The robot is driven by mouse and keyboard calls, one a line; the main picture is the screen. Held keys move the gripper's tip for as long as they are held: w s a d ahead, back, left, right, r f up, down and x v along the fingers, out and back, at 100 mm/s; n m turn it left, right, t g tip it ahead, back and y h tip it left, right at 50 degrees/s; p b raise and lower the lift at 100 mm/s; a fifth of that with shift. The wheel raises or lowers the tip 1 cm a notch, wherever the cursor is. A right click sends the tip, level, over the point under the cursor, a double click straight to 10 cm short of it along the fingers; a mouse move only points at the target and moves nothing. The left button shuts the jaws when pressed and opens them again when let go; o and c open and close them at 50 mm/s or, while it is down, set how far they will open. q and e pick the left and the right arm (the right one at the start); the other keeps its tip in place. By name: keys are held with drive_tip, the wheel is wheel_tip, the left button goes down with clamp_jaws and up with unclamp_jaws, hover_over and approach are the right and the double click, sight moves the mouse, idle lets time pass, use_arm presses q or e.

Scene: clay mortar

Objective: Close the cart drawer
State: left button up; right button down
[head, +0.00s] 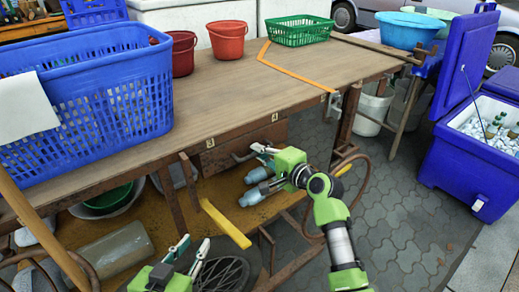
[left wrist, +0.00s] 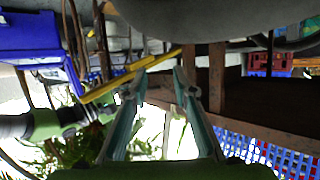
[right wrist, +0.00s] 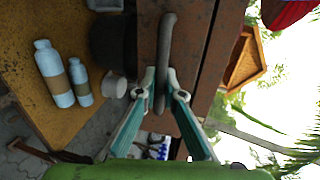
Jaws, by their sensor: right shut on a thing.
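The cart drawer (head: 220,158) is a brown wooden box under the front edge of the worn wooden cart top (head: 235,93). Its dark bar handle (head: 243,156) shows on its front, and the handle also appears upright in the right wrist view (right wrist: 168,40). My right gripper (right wrist: 161,88) is shut on the handle; it also shows at the drawer front in the head view (head: 263,153). How far the drawer stands out is hard to tell. My left gripper (head: 191,250) is open and empty, low in front of the cart, with fingers apart in the left wrist view (left wrist: 158,86).
A blue basket (head: 95,105), two red buckets (head: 228,45) and a green basket (head: 298,30) stand on the cart top. Blue bottles (right wrist: 54,75) and a yellow bar (head: 226,224) are at the lower shelf. A blue cooler (head: 462,150) stands right; paving between is clear.

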drive_tip(key=shift+r, duration=0.2)
drive_tip(key=c, duration=2.1)
unclamp_jaws()
drive_tip(key=shift+w+a+f, duration=0.15)
drive_tip(key=shift+c, duration=0.2)
drive_tip(key=shift+s+d, duration=0.2)
drive_tip(key=shift+s, duration=0.05)
drive_tip(key=v, duration=1.1)
drive_tip(key=shift+s, duration=0.15)
drive_tip(key=shift+d, duration=0.15)
